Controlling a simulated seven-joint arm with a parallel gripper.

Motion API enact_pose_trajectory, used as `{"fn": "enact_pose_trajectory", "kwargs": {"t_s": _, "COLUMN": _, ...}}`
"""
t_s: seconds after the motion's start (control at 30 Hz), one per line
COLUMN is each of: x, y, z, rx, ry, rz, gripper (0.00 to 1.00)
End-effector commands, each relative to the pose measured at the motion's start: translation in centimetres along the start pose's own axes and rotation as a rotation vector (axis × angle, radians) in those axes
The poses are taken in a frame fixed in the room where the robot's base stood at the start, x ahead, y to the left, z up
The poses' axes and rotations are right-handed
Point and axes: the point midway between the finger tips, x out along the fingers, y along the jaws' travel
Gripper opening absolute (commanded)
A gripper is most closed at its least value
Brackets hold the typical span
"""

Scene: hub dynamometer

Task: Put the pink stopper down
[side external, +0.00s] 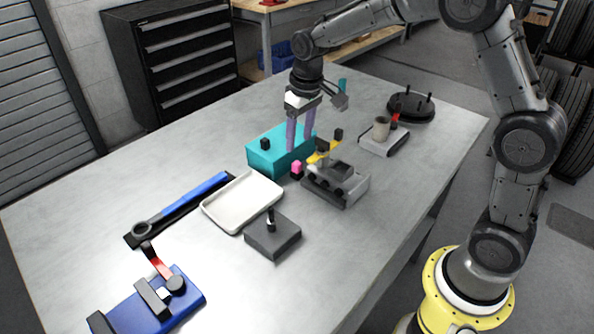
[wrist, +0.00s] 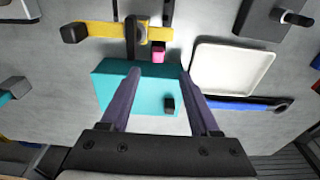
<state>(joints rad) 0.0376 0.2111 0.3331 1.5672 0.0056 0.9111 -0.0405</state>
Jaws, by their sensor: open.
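The pink stopper (side external: 297,167) is a small block by the near right corner of the teal box (side external: 270,158), beside the grey fixture (side external: 338,185). A dark piece shows just under it. In the wrist view the stopper (wrist: 158,54) lies just beyond my fingertips, between the teal box (wrist: 118,90) and the yellow bar (wrist: 103,30). My gripper (side external: 297,151) has two long purple fingers, spread apart over the teal box. In the wrist view my gripper (wrist: 160,73) is open with nothing between its tips. I cannot tell exactly what the stopper rests on.
A white tray (side external: 214,212), a grey block with a black post (side external: 273,240) and a blue-handled tool (side external: 195,194) lie to the left. A beige cup (side external: 381,128) stands on a grey plate to the right, before a dark round base (side external: 412,109).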

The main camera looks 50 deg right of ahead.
Motion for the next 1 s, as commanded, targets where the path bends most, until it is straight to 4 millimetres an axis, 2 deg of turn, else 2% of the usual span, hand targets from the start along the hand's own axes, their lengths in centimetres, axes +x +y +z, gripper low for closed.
{"fn": "enact_pose_trajectory", "kwargs": {"t_s": 0.1, "x": 1.9, "y": 0.0, "z": 0.0, "rx": 0.0, "ry": -0.002, "rz": 0.0, "gripper": 0.62}}
{"fn": "enact_pose_trajectory", "kwargs": {"t_s": 0.37, "x": 3.7, "y": 0.1, "z": 0.1, "rx": 0.0, "ry": -0.002, "rz": 0.0, "gripper": 0.62}}
{"fn": "enact_pose_trajectory", "kwargs": {"t_s": 0.7, "x": 7.9, "y": 0.4, "z": 0.1, "rx": 0.0, "ry": -0.001, "rz": 0.0, "gripper": 0.62}}
{"fn": "enact_pose_trajectory", "kwargs": {"t_s": 1.0, "x": 8.2, "y": 0.4, "z": 0.0, "rx": 0.0, "ry": 0.001, "rz": 0.0, "gripper": 0.61}}
